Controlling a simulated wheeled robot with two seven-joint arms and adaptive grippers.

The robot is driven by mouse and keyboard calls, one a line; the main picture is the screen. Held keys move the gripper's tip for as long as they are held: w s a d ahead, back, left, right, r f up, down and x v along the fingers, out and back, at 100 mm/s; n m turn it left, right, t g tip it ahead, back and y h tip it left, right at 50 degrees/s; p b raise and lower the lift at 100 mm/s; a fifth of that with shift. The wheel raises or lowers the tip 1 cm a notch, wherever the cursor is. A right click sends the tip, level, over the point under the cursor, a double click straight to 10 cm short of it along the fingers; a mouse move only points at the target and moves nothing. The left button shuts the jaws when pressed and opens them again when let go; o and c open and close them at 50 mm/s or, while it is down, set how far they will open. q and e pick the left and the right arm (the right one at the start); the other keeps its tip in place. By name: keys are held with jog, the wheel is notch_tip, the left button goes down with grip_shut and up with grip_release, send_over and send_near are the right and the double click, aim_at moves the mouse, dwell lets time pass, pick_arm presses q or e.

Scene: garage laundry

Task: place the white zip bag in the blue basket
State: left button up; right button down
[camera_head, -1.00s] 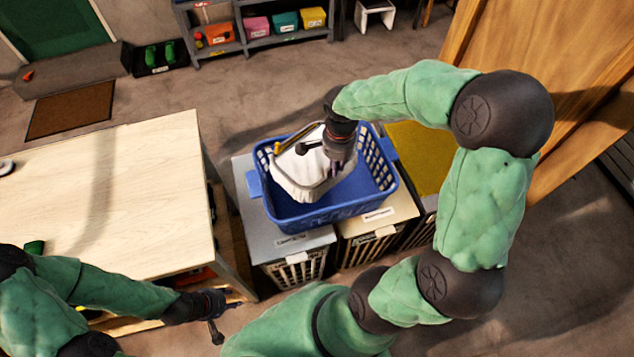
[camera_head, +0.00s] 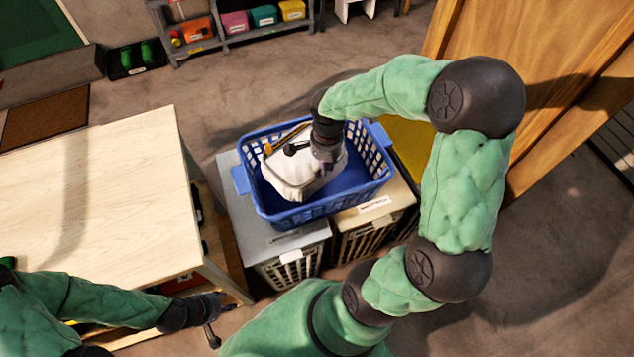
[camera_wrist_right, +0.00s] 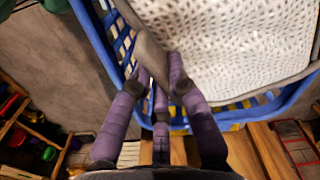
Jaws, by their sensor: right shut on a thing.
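The white zip bag (camera_head: 290,180) is inside the blue basket (camera_head: 300,213), toward its left side, and stands partly tilted. My right gripper (camera_head: 327,160) is over the basket, shut on the upper part of the bag. In the right wrist view, the bag's pale textured side (camera_wrist_right: 235,45) fills the upper right, and the purple fingers (camera_wrist_right: 160,95) close around a grey edge strip. Whether the bag touches the basket floor is hidden. My left gripper (camera_head: 210,315) is near the table's front right corner, and its fingers are too small to read.
The basket rests on lidded hampers (camera_head: 255,225). A pale wooden table (camera_head: 110,200) stands to the left. A brown wooden panel (camera_head: 540,80) rises at the right. A shelf (camera_head: 225,35) with coloured bins is at the back, with open floor before it.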

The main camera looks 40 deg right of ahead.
notch_tip(320, 180, down, 10)
jog(key=b, duration=0.3)
jog(key=shift+r, duration=0.25)
jog(key=shift+f+b, duration=0.1)
jog(key=shift+b, duration=0.3)
jog(key=c, duration=1.6)
grip_release()
jog(key=shift+f, duration=0.1)
jog(key=shift+c, duration=0.2)
jog(key=o, duration=0.4)
jog(key=shift+o, duration=0.2)
jog(key=shift+r, duration=0.2)
notch_tip(320, 180, up, 12)
jog(key=p, duration=0.5)
send_over(325, 182)
jog(key=shift+s+a, duration=0.1)
jog(key=shift+s, duration=0.05)
